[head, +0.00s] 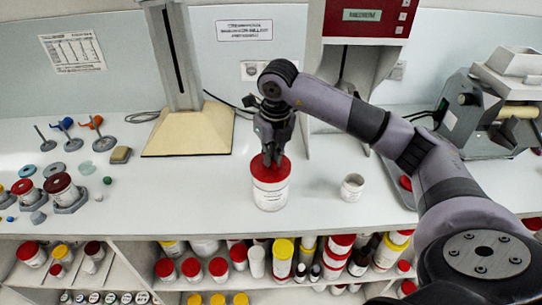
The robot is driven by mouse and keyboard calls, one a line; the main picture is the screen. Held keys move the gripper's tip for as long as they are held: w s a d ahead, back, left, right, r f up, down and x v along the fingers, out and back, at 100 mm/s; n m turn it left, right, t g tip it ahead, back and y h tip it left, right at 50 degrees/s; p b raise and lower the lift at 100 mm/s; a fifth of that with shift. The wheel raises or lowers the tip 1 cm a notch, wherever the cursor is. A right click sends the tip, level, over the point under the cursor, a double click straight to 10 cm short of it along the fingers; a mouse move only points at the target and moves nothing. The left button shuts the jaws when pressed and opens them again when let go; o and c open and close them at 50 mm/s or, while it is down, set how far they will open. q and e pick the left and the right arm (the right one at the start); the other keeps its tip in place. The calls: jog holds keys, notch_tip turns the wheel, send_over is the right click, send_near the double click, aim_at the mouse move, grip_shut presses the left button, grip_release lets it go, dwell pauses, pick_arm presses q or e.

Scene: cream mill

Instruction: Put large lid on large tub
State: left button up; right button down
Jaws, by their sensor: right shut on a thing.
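The large tub (270,197) is white with a printed label and stands upright on the bench near the middle. The large red lid (283,171) is at the tub's mouth, roughly level and lined up with it. My right gripper (272,160) points down from above and is shut on the lid's upper side. The fingertips cover part of the lid. I cannot tell whether the lid is fully seated on the rim. My left gripper is not in view.
A small white cup (352,187) stands to the right of the tub. A stand with a cream base (190,130) is behind left. A roller mill (490,115) is at the right. Lidded jars (63,190) and mixing tools (97,130) crowd the left. Shelves below hold many containers.

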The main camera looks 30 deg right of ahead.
jog(key=shift+f+b, duration=0.6)
jog(key=shift+b, duration=0.1)
dwell(1.5)
jog(key=c, duration=1.7)
grip_release()
jog(key=shift+o, duration=0.2)
jog(key=o, duration=0.5)
jog(key=shift+r, duration=0.15)
jog(key=shift+r+p, duration=1.5)
jog(key=shift+r, duration=0.65)
